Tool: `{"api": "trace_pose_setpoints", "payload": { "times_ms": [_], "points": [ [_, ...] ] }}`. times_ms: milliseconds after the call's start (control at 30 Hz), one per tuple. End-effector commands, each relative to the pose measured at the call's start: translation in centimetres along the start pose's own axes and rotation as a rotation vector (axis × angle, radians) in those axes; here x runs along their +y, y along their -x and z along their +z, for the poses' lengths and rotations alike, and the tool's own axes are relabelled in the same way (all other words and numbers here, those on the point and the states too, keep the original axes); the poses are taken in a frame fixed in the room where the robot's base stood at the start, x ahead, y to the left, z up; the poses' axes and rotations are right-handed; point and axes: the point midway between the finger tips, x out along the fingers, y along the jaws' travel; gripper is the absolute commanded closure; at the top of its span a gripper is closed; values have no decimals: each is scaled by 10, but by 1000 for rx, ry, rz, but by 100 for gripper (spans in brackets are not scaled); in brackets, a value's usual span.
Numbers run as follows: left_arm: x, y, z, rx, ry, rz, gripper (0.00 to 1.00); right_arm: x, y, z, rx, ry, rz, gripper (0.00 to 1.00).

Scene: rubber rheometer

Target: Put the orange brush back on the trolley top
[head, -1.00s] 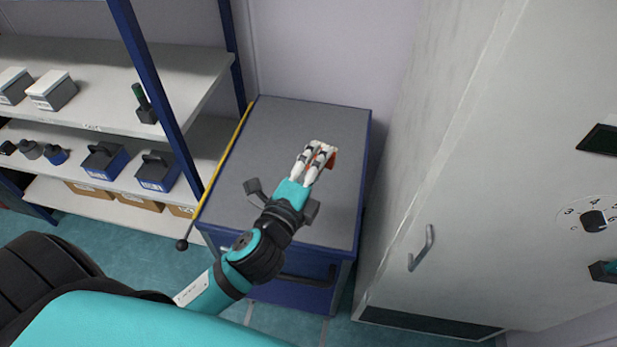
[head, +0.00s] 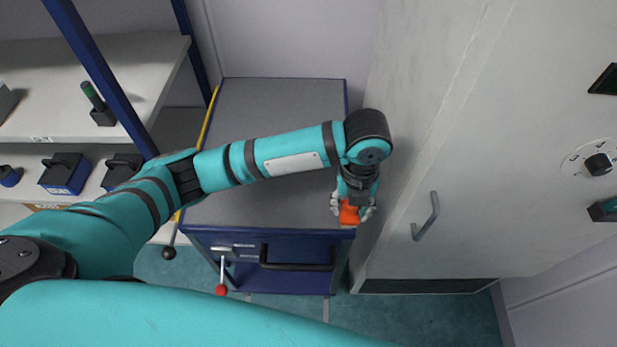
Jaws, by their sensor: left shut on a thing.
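The blue trolley has a grey top (head: 280,110), largely bare. My left arm reaches across it from the left. My left gripper (head: 352,206) points down at the front right corner of the trolley top. It is shut on the orange brush (head: 349,214). Only an orange part of the brush shows between the fingers; the rest is hidden by the gripper. I cannot tell whether the brush touches the top or is just above it. My right gripper is not in view.
A grey cabinet with a handle (head: 426,217) and a dial (head: 598,164) stands close on the right. A shelf unit (head: 150,60) with blue posts stands on the left. A yellow rod (head: 208,120) runs along the trolley's left edge. A red knob (head: 221,290) shows low in front.

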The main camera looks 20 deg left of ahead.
Motion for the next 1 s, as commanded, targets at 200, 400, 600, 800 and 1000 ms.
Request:
{"api": "trace_pose_setpoints", "payload": {
  "times_ms": [200,400,600,800,1000],
  "points": [
    [35,-2,45,0,9,2,88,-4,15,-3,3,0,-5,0],
    [65,-7,85,-1,9,-1,88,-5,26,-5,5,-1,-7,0],
    [80,-11,106,-1,4,-3,88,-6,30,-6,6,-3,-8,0],
    [91,-16,120,1,5,-3,88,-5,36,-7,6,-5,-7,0],
    [90,-45,118,0,4,-4,88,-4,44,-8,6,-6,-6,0]
  ]
}}
